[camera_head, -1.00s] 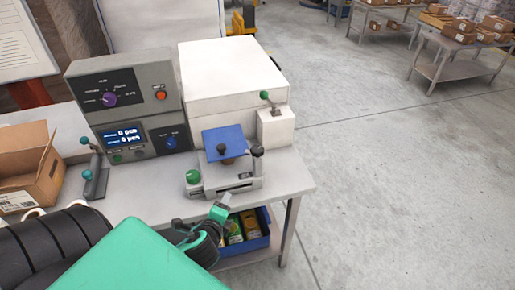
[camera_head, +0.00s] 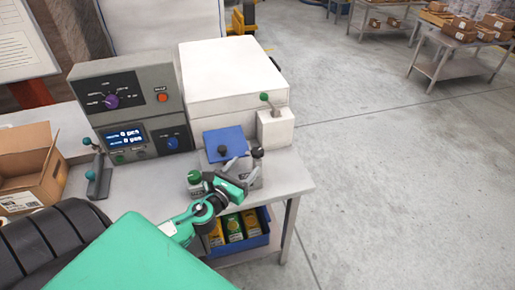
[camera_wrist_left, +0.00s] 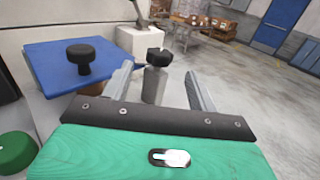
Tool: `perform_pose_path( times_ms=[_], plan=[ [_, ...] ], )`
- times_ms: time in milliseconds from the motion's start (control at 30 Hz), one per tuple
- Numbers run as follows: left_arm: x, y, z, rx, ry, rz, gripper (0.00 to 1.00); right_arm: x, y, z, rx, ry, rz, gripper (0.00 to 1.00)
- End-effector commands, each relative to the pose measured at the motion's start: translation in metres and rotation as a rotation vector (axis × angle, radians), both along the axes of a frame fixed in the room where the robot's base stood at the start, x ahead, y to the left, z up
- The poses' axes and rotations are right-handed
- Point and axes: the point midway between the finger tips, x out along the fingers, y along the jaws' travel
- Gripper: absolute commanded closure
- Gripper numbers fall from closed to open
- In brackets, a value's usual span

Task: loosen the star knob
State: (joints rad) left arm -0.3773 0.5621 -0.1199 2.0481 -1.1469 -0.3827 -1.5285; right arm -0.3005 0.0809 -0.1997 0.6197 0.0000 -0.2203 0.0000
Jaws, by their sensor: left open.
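The star knob (camera_head: 257,152) is black, on a metal post at the right of the small fixture on the bench. In the left wrist view the star knob (camera_wrist_left: 158,56) shows lobes and sits upright on its post, ahead of the hand. My left gripper (camera_head: 244,166) is open, in front of the knob. In the wrist view the left gripper's fingers (camera_wrist_left: 158,85) stand on either side of the post, apart from it as far as I can see. My right gripper is not in view.
A blue plate (camera_head: 233,137) with a round black knob (camera_head: 222,150) lies beside the star knob. A green knob (camera_head: 194,177) is at the fixture's left. A grey control box (camera_head: 178,98) and white housing (camera_head: 215,65) stand behind. A blue bin (camera_head: 254,241) sits below the bench.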

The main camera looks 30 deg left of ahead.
Motion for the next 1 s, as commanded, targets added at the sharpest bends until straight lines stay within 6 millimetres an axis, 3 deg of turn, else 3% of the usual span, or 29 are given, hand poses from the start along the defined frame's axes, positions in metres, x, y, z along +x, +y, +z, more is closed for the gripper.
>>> perform_pose_path(
  times_ms=[500, 700, 1000],
  plan=[
    [0.073, 0.003, 0.002, -0.002, -0.001, 0.001, 0.41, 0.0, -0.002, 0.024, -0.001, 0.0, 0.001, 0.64],
    [0.085, 0.004, 0.0, -0.001, 0.0, 0.001, 0.41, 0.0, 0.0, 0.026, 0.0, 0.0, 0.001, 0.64],
    [0.087, 0.004, 0.0, -0.001, 0.001, 0.001, 0.41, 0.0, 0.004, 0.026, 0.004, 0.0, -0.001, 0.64]
  ],
)
